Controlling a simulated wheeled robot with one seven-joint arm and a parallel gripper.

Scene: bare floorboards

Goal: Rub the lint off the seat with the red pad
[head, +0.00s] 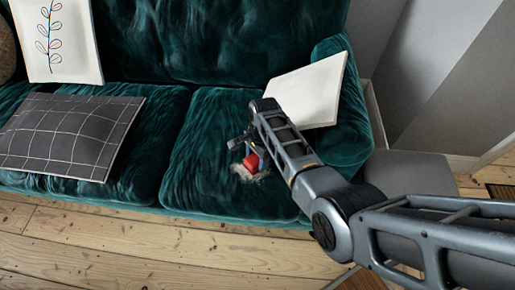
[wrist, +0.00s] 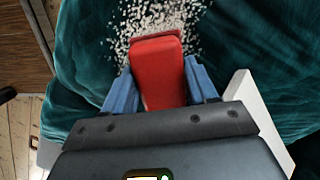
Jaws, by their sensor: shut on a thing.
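The seat is the right cushion of a green velvet sofa (head: 195,150). A patch of pale lint (head: 243,174) lies near its front edge. The lint (wrist: 150,17) also shows in the wrist view as scattered white specks around and beyond the pad. My gripper (head: 250,162) is over the seat, its blue fingers shut on the red pad (head: 251,161). In the wrist view the pad (wrist: 157,70) sits between the two blue fingers (wrist: 158,88), its far end over the lint. Whether the pad touches the seat I cannot tell.
A white cushion (head: 308,90) leans at the sofa's right arm, close to my arm. A dark checked cushion (head: 68,135) lies on the left seat. A white leaf-print cushion (head: 58,42) stands behind it. Bare floorboards (head: 130,255) are clear in front.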

